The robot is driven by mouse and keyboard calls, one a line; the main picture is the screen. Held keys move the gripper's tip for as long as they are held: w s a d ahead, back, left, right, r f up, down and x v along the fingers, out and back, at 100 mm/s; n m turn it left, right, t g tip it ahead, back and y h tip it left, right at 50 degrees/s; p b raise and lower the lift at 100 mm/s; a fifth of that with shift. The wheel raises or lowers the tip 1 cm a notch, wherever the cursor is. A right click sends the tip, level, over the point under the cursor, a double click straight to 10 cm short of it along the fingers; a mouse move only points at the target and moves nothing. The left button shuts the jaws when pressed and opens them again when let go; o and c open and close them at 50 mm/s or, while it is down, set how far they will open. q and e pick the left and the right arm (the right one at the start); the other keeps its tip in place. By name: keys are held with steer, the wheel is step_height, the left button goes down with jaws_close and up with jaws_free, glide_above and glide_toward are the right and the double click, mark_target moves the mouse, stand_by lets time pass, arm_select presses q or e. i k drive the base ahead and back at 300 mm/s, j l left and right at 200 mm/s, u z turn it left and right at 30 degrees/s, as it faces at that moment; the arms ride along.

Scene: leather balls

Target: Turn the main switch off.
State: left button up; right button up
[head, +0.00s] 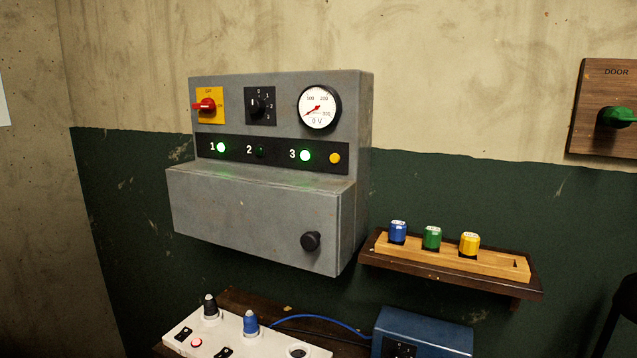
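The likely main switch is a red rotary handle (205,105) on a yellow plate (212,117), at the top left of a grey metal control box (260,205) on the wall. Its handle lies about horizontal; the plate's lettering is too small to read. Right of it are a black selector knob (258,105) with a numbered scale and a round gauge (319,107) marked 0 V. Below, lamp 1 (221,148) and lamp 3 (305,155) glow green, and lamp 2 (260,152) is dark. Neither gripper is in view.
A wooden shelf (450,280) at right holds blue, green and yellow blocks. A white panel (262,342) with plugs and a blue box (424,330) stand below. A wooden DOOR panel (600,85) with a green handle is at far right. The space before the control box is clear.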

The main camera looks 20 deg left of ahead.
mark_target(207, 105)
steer(key=u, duration=1.3)
